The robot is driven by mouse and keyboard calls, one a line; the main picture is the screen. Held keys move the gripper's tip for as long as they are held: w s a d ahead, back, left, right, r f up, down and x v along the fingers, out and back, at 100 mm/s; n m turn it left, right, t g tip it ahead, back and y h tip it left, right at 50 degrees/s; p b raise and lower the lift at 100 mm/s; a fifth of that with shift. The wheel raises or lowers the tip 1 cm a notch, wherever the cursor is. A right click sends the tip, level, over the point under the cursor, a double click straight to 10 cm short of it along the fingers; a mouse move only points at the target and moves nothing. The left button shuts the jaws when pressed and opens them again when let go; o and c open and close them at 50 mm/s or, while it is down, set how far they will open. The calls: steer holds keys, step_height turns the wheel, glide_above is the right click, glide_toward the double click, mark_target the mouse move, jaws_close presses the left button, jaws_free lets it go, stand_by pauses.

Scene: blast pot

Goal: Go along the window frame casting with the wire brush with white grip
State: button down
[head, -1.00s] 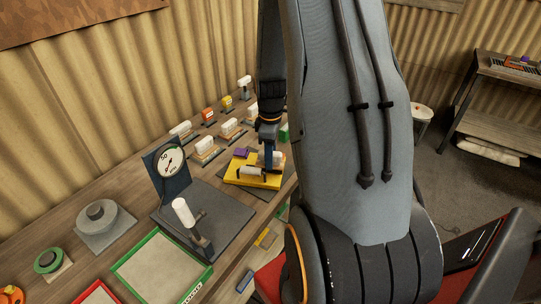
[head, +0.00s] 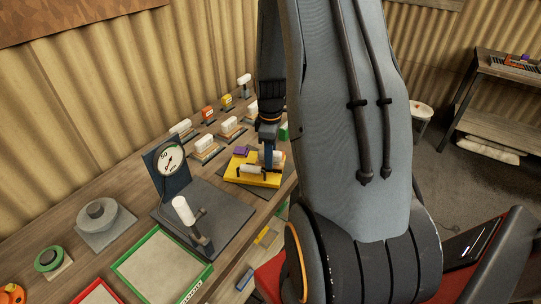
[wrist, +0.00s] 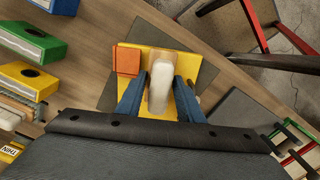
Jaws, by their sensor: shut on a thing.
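The wire brush's white grip (wrist: 161,85) is upright in the wrist view, between the two blue fingers of my gripper (wrist: 160,98), which are shut on it. The bristles are hidden beneath it. A yellow piece (wrist: 191,68), which I take to be the window frame casting, lies under the brush on a dark mat. In the head view my gripper (head: 268,155) is low over this yellow casting (head: 251,180). Contact with the casting cannot be told.
Several white-gripped brushes stand in holders (head: 205,147) behind the casting. A pressure gauge (head: 170,158) and a white-handled tool (head: 184,212) stand to the left on the bench. A green-rimmed tray (head: 205,276) is at the front.

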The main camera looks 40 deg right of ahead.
mark_target(257, 161)
stand_by(0.5)
steer(key=shift+w+a, duration=0.8)
steer(key=shift+w, duration=0.1)
steer(key=shift+w+a, duration=0.7)
steer(key=shift+w+a, duration=0.75)
steer(key=shift+w, duration=0.1)
steer(key=shift+w+a, duration=0.1)
steer(key=shift+w+a, duration=0.65)
steer(key=shift+w, duration=0.05)
